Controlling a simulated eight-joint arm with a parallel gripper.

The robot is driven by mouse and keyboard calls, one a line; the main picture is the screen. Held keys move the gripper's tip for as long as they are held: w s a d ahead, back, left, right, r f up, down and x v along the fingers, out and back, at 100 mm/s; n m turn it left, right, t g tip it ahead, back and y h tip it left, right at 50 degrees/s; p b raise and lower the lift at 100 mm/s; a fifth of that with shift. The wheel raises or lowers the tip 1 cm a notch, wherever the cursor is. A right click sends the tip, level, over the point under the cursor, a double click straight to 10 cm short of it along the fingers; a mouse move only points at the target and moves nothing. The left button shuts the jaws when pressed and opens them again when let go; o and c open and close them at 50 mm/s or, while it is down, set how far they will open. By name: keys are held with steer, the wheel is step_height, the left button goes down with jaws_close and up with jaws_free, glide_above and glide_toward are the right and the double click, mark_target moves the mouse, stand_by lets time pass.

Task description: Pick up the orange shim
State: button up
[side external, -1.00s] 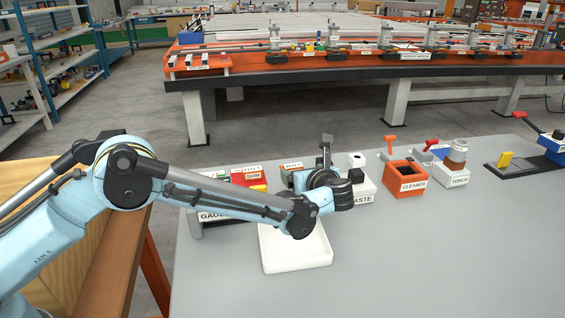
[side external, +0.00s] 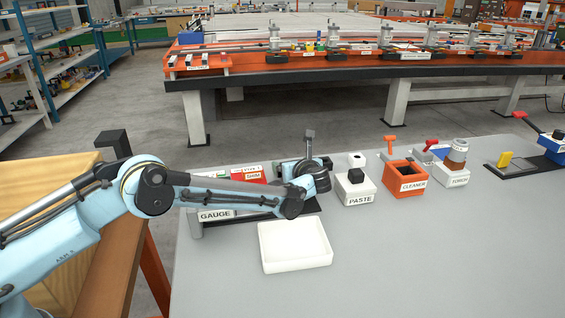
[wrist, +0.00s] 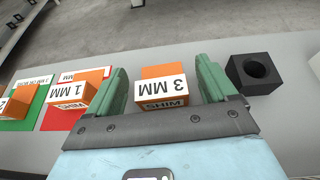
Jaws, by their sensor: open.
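An orange shim block (wrist: 165,73) with white "3 MM" and "SHIM" labels lies between the two green fingers of my gripper (wrist: 163,68) in the wrist view. The fingers are open, one on each side of it, with a visible gap on both sides. I cannot tell how far down beside it they reach. Another orange block (wrist: 92,76), labelled "1 MM", sits left of the left finger on a red patch. A further orange block (wrist: 18,101) is at the left edge by a green patch. In the side view my arm hides the fingers and the 3 MM block.
A black block with a round hole (wrist: 255,73) stands close to the right finger. In the side view, a white tray (side external: 296,262) lies in front of the GAUGE rack (side external: 214,216). The PASTE box (side external: 359,200) and orange CLEANER box (side external: 407,186) stand right. The table's right front is clear.

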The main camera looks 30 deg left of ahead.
steer(key=c, duration=1.1)
steer(key=shift+c, duration=0.2)
steer(key=shift+r, duration=0.1)
